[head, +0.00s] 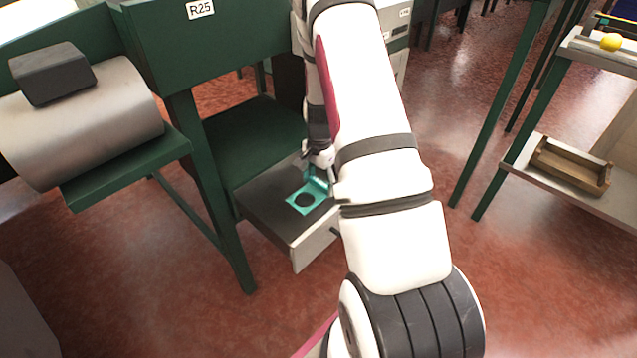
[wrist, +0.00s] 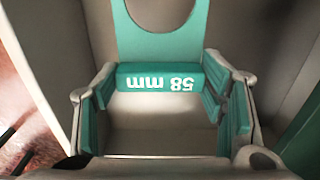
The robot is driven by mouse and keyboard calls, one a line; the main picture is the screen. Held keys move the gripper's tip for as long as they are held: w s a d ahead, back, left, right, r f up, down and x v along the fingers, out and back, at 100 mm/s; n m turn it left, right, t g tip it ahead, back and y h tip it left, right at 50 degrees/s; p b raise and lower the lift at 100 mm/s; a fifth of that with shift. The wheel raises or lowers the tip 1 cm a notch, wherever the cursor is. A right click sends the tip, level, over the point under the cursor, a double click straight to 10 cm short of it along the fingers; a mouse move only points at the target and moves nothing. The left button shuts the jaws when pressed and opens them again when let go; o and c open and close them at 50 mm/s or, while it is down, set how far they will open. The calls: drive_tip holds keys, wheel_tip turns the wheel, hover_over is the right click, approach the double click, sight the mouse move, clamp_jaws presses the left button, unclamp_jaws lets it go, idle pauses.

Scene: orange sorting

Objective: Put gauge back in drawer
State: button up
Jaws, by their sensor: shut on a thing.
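The gauge (head: 304,199) is a flat teal plate with a round hole and a raised block. In the wrist view its block (wrist: 158,78) reads "58 mm" upside down. My gripper (head: 319,176) is shut on this block; in the wrist view its teal-padded fingers (wrist: 160,85) stand at either side of it. The drawer (head: 262,204) is pulled out under the green bench, with a dark inside and a pale front panel. The gauge is over the drawer's inside; I cannot tell whether it touches the floor. My arm hides the drawer's right side.
A metal cylinder with a dark block (head: 52,73) rests on a green side shelf (head: 125,168) at left. A green leg stands close left of the drawer. At right, a rack holds a wooden crate (head: 570,168) and a yellow fruit (head: 611,42). The red floor between is clear.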

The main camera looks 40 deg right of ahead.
sight(319, 204)
drive_tip(key=shift+f+b, duration=1.6)
drive_tip(key=shift+f, duration=1.1)
drive_tip(key=shift+f+b, duration=0.4)
drive_tip(key=shift+f, duration=0.2)
drive_tip(key=o, duration=1.2)
drive_tip(key=shift+o, duration=1.3)
drive_tip(key=shift+r, duration=0.1)
